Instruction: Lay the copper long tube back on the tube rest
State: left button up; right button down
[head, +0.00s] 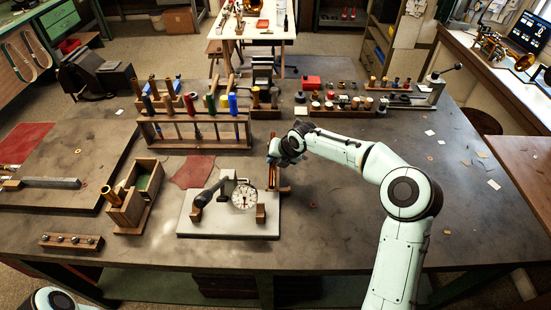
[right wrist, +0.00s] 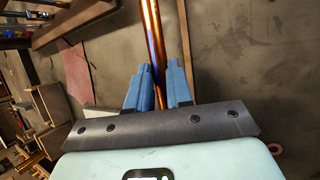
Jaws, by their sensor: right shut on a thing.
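The copper long tube (right wrist: 153,35) is a shiny copper rod running away between my blue fingertips in the right wrist view. My right gripper (right wrist: 160,74) is shut on it; in the head view the gripper (head: 273,157) is just right of the grey plate with the dial gauge. A copper-brown upright piece (head: 273,178) shows below the gripper there, beside a short wooden piece (head: 284,189). I cannot tell whether this wood is the tube rest or whether the tube touches it. My left gripper is out of view.
The grey plate (head: 228,228) carries a dial gauge (head: 244,196) and wooden blocks. A wooden rack (head: 160,142) of coloured-handled tools stands behind it. An open wooden box (head: 128,214) is to the left. The table right of my right arm is mostly clear, with scattered paper scraps.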

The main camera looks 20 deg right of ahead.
jog(key=shift+f, duration=0.2)
jog(key=shift+f+b, duration=0.3)
jog(key=shift+f, duration=0.7)
jog(key=shift+r, duration=0.1)
jog(key=shift+p, duration=0.4)
dwell(1.0)
dwell(0.4)
jog(key=c, duration=0.9)
grip_release()
jog(key=shift+c, duration=0.2)
